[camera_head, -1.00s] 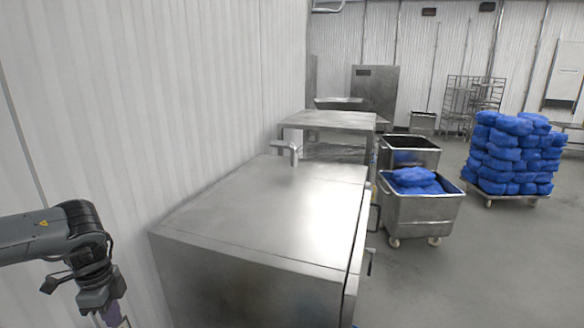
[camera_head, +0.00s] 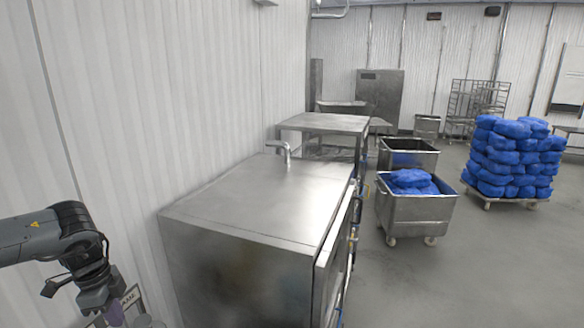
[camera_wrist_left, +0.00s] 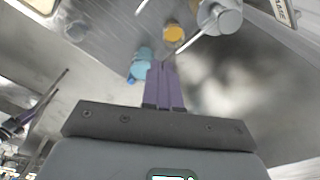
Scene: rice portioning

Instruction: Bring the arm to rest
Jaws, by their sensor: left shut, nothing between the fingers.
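My left arm comes in at the lower left of the head view. Its gripper (camera_head: 117,318) points down beside the white wall, left of the steel cabinet, and is partly cut off by the bottom edge. In the left wrist view its purple fingers (camera_wrist_left: 164,85) are together with nothing between them.
A steel cabinet (camera_head: 255,205) stands close right of my left arm, along the white wall (camera_head: 130,90). A steel cart with blue bags (camera_head: 415,208) and a pallet of blue bags (camera_head: 512,155) stand farther right. Grey floor (camera_head: 480,265) is clear at lower right.

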